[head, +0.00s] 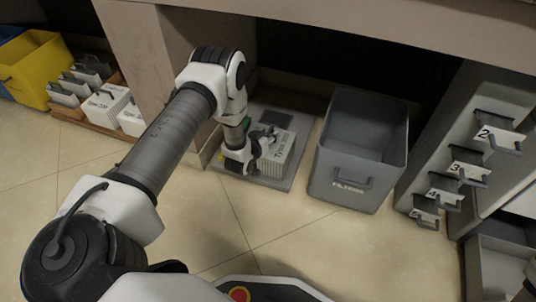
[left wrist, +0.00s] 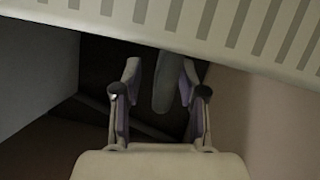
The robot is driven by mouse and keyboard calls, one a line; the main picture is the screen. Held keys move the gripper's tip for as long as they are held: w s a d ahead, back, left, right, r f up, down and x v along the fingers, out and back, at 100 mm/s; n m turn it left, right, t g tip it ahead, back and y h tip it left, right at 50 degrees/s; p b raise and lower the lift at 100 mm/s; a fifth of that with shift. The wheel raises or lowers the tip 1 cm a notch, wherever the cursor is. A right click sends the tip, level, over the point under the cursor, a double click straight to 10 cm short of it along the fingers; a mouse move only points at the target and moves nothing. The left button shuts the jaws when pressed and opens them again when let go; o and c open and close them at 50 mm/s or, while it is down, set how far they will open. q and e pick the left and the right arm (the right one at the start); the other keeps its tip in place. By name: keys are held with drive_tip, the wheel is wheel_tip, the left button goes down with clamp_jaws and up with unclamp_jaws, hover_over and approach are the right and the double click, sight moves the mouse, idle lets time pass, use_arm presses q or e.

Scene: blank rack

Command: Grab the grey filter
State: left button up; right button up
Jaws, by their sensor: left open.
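A pleated filter (head: 277,153), pale with grey ribs and the word "Type" on its face, sits on a grey flat plate (head: 283,183) on the floor. My left gripper (head: 262,139) is at its top left side, partly covering it. In the left wrist view my left gripper (left wrist: 163,68) is open, with a grey bar (left wrist: 164,82), apparently a handle, between its fingers. The bar does not clearly touch either finger. The filter's striped side (left wrist: 215,22) runs across the top of that view. My right gripper is not in view.
A grey open bin (head: 342,170) stands right of the plate. Further right, a grey rack (head: 440,150) has numbered handled slots. At the left are a yellow bin (head: 38,62) and several white filters (head: 104,106). The tiled floor in front is clear.

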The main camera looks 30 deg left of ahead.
use_arm(q)
drive_tip(key=shift+r, duration=0.1)
clamp_jaws()
